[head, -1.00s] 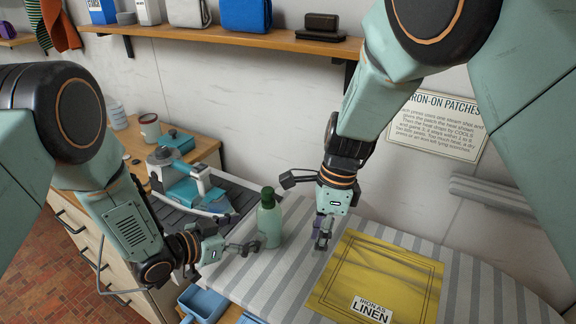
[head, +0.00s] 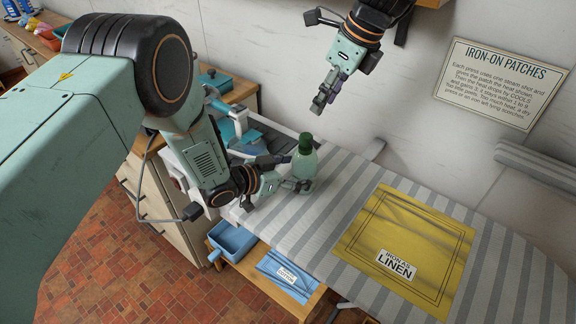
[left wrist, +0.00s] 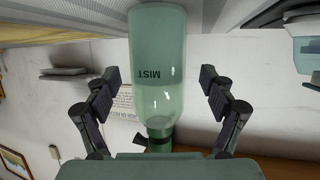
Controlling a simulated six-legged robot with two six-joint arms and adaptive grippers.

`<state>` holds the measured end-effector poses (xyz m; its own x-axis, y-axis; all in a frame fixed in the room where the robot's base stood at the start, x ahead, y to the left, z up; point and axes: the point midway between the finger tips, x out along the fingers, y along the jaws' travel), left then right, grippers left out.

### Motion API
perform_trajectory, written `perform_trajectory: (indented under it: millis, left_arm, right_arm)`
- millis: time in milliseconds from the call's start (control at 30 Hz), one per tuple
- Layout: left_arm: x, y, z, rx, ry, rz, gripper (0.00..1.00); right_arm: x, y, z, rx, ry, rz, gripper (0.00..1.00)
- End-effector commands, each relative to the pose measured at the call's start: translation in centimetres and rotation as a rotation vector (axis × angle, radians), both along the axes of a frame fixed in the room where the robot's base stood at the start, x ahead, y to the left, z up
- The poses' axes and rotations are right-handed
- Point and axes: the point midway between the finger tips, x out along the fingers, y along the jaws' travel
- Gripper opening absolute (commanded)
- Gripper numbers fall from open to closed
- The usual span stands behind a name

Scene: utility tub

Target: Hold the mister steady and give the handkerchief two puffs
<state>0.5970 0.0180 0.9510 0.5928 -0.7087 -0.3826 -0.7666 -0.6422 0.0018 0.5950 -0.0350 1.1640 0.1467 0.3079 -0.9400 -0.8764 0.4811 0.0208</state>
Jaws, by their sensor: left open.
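The mister (head: 306,163) is a green bottle with a dark green top, upright on the striped ironing board. In the left wrist view the mister (left wrist: 157,62) appears upside down, lettered MIST, between the two fingers. My left gripper (head: 294,184) is open at the bottle; its fingertips (left wrist: 160,80) stand on either side with visible gaps. The yellow handkerchief (head: 408,240) lies on the board to the right of the mister, with some creases and a label reading IRON AS LINEN. My right gripper (head: 322,104) hangs in the air above and behind the mister; its opening is unclear.
The striped ironing board (head: 340,180) has bare room between mister and handkerchief. A teal iron (head: 237,115) stands behind my left arm. A blue tray (head: 232,238) and a blue labelled cloth (head: 290,278) lie below the board's front edge. A sign (head: 505,82) hangs on the wall.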

Motion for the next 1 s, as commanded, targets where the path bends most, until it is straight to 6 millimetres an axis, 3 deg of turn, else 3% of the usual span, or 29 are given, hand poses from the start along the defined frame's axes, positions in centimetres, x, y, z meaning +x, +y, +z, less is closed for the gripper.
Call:
perform_trajectory:
  millis: [200,567,1000]
  left_arm:
    - [1.0,-1.3,-0.8,0.001,0.001,-0.001,0.83]
    - [1.3,-1.5,-0.8,0.0,0.0,0.001,0.82]
    - [1.3,-1.5,-0.8,-0.001,0.001,0.0,0.45]
  right_arm:
    - [0.0,0.0,0.0,0.0,0.0,0.0,0.38]
    - [0.0,0.0,0.0,0.0,0.0,0.001,0.38]
    - [0.0,0.0,0.0,0.0,0.0,0.001,0.38]
